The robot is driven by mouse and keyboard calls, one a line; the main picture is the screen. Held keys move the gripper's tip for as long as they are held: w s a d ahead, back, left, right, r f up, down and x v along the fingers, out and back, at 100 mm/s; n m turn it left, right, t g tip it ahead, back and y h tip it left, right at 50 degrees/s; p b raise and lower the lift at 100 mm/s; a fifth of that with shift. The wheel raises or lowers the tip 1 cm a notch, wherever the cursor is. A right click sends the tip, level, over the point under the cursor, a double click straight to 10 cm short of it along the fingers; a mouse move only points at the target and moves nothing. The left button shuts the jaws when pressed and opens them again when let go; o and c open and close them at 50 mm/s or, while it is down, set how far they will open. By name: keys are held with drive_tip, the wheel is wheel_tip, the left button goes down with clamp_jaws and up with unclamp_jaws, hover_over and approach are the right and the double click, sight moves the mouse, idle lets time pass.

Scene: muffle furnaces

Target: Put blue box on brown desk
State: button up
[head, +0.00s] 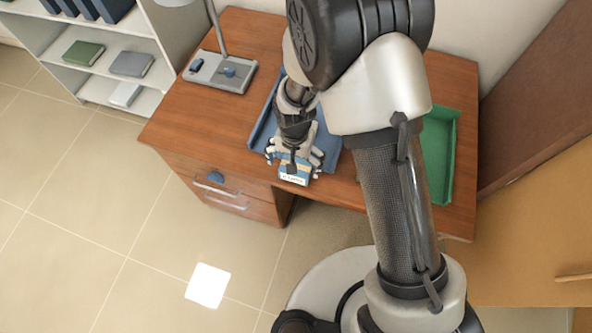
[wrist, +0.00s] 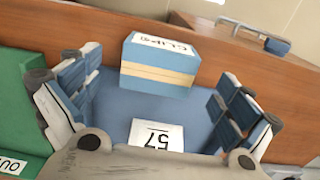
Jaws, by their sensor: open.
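A blue box (head: 298,160) with a cream stripe and a white lettered label sits at the front end of a blue tray (head: 262,124) on the brown desk (head: 185,115). In the wrist view the box (wrist: 158,68) is ahead, at the tray's edge, with the desk (wrist: 60,35) behind it. My gripper (head: 294,160) is over the front of the tray. In the wrist view my gripper (wrist: 150,105) is open, its fingers spread wide left and right, with clear gaps to the box. The head view does not show whether a finger touches the box.
A green tray (head: 440,155) stands on the desk's right side and also shows in the wrist view (wrist: 15,100). A lamp base (head: 220,72) stands at the back left. A shelf (head: 95,88) with books is left of the desk. The desk's front left top is bare.

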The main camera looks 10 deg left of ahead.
drive_tip(key=shift+w+f+b, duration=0.25)
drive_tip(key=shift+f+b, duration=0.3)
drive_tip(key=shift+f, duration=1)
drive_tip(key=shift+w+f+b, duration=0.2)
drive_tip(key=shift+f+b, duration=0.35)
drive_tip(key=shift+f, duration=1)
drive_tip(key=shift+r, duration=0.1)
drive_tip(key=shift+c, duration=0.2)
drive_tip(key=c, duration=1.3)
